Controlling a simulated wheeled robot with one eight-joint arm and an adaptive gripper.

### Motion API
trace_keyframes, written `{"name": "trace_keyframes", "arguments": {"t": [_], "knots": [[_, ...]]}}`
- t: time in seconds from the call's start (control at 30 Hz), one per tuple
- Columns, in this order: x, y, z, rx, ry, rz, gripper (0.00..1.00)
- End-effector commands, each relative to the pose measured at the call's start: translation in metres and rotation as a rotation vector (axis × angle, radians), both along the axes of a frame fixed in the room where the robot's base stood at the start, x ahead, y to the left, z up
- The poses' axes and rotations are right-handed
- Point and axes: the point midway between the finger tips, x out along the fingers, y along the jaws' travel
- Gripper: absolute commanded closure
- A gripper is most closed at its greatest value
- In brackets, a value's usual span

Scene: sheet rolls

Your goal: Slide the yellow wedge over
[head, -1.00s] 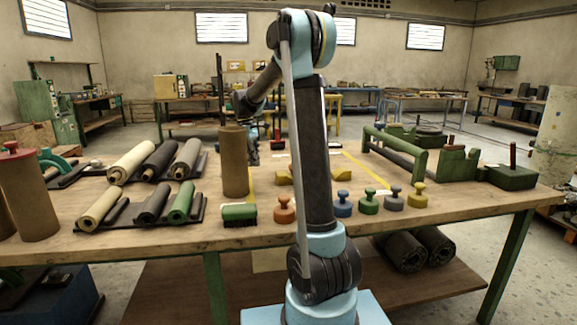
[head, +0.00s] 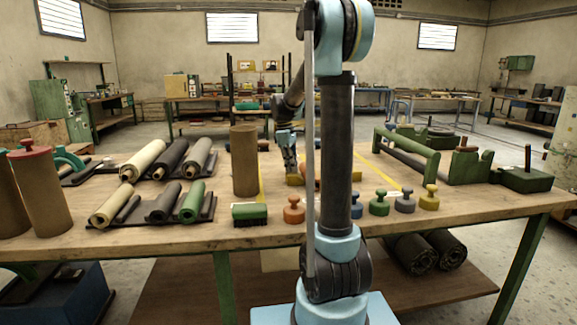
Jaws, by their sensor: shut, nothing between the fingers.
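The yellow wedge (head: 294,181) lies on the workbench, just left of my arm's upright link. That link hides its middle, and a yellow part also shows at the link's right side. My gripper (head: 291,174) points down over the bench at the wedge's left part, right of the tall brown roll. It is shut and empty. Its tips are very near the wedge, but I cannot tell whether they touch it. An orange piece (head: 311,173) shows partly behind the link.
The tall brown roll (head: 244,162) stands left of the gripper. In front are a green brush (head: 250,214) and several coloured knobs, including an orange one (head: 293,211). Sheet rolls (head: 166,202) lie at left. A green frame (head: 405,155) stands at right.

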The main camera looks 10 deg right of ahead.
Motion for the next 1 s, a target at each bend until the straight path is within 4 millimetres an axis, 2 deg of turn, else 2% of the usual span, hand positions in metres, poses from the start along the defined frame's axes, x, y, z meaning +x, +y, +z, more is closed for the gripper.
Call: {"name": "trace_keyframes", "arguments": {"t": [0.47,0.8,1.0], "knots": [[0.000,0.003,-0.007,0.000,0.004,-0.001,1.00],[0.038,0.061,-0.011,0.002,0.006,0.004,1.00],[0.048,0.076,-0.013,0.003,0.007,0.002,1.00]]}}
